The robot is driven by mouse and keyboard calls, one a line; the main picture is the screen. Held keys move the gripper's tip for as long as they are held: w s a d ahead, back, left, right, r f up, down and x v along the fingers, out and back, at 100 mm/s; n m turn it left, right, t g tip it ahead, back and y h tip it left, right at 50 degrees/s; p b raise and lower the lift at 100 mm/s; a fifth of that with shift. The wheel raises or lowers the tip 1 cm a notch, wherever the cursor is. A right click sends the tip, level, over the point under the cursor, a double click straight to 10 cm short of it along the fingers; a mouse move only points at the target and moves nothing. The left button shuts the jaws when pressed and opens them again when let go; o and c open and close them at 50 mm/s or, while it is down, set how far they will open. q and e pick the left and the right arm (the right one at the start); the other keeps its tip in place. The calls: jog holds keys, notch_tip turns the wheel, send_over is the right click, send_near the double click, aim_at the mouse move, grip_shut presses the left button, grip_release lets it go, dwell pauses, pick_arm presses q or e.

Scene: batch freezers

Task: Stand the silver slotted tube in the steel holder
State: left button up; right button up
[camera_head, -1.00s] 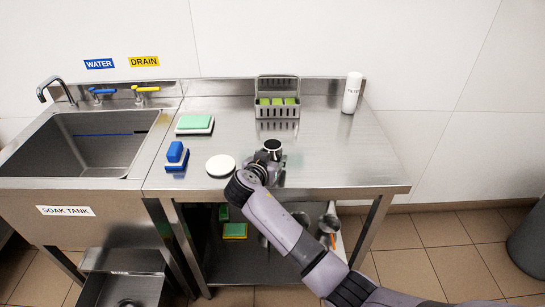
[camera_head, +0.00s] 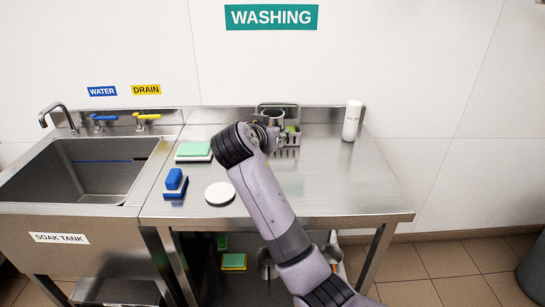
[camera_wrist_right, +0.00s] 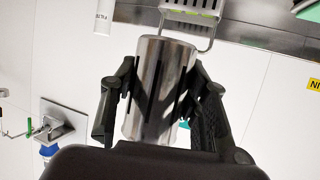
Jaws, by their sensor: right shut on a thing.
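The silver slotted tube (camera_wrist_right: 158,88) is held between the two black fingers of my right gripper (camera_wrist_right: 163,85), and dark slots show in its wall. In the head view its open top (camera_head: 273,115) shows just in front of the steel holder (camera_head: 293,148). The holder is a perforated caddy at the back of the counter with green pieces in it. The tube and my right gripper (camera_head: 266,134) hide its left part. The holder also shows at the top of the wrist view (camera_wrist_right: 192,14). I cannot tell whether the tube touches it. My left gripper is out of view.
A white bottle (camera_head: 351,120) stands right of the holder. A green-and-white sponge (camera_head: 194,151), a blue brush (camera_head: 174,183) and a white disc (camera_head: 219,193) lie on the left of the counter (camera_head: 345,190). The soak tank (camera_head: 80,170) is further left. The right counter is clear.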

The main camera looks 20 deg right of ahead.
jog(key=shift+d+r, duration=0.1)
jog(key=shift+r, duration=0.85)
jog(key=shift+s+d, duration=0.25)
jog(key=shift+s, duration=0.05)
jog(key=s+a+f+n+t+y, duration=0.15)
jog(key=s+n+y, duration=0.6)
jog(key=s, duration=0.85)
jog(key=w+m+h, duration=0.2)
jog(key=w, duration=0.3)
jog(key=w+d+r+m+g+h, duration=0.1)
jog(key=w+m+h, duration=0.1)
jog(key=w, duration=0.3)
jog(key=w+m+h, duration=0.3)
jog(key=w, duration=0.3)
jog(key=shift+d+r+g, duration=0.15)
jog(key=shift+r+g, duration=0.1)
jog(key=shift+r, duration=0.1)
jog(key=shift+w+a+r+m+h, duration=0.2)
jog(key=shift+w+a+m+h, duration=0.05)
jog(key=shift+w, duration=0.1)
